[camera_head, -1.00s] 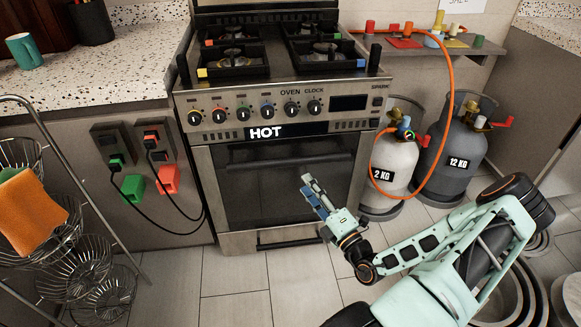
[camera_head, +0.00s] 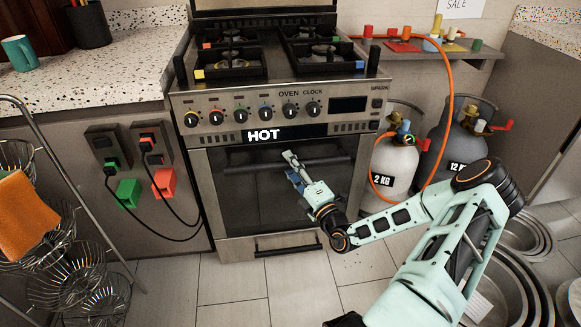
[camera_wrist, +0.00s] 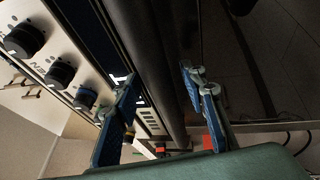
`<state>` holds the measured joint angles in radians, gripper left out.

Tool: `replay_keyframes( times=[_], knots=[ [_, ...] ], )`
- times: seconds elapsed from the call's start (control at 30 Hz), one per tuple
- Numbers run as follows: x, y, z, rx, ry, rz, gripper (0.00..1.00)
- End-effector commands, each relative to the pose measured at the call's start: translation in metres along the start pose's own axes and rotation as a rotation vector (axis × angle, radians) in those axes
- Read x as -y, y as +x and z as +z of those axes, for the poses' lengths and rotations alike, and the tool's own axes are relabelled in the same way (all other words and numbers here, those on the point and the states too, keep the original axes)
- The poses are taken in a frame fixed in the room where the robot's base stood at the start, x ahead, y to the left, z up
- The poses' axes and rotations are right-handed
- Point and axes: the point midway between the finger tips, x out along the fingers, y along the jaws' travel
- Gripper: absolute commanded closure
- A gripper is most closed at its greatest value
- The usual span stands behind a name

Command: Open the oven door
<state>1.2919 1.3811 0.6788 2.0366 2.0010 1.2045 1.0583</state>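The oven door (camera_head: 250,205) is shut, with a dark glass window below the "HOT" strip. Its dark bar handle (camera_head: 250,166) runs across the top of the door. My gripper (camera_head: 291,167) is at the handle, right of its middle, in the head view. In the wrist view, the handle (camera_wrist: 166,75) runs between the two spread blue fingers of my gripper (camera_wrist: 160,84), with gaps visible on both sides. The gripper is open and empty. Whether either finger touches the bar cannot be told.
Control knobs (camera_head: 240,116) line the panel above the door. Gas bottles (camera_head: 394,165) with an orange hose stand right of the oven. A wire basket rack (camera_head: 62,238) is at left, nested pans (camera_head: 505,290) at lower right. The floor before the oven is clear.

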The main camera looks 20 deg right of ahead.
Motion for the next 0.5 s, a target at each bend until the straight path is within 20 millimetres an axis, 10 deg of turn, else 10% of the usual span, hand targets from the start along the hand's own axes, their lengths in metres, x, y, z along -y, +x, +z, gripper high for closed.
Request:
replay_keyframes(
  times=[0.5],
  knots=[
    [0.0, -0.0004, -0.0001, -0.001, -0.001, 0.0, 1.0]
  ],
)
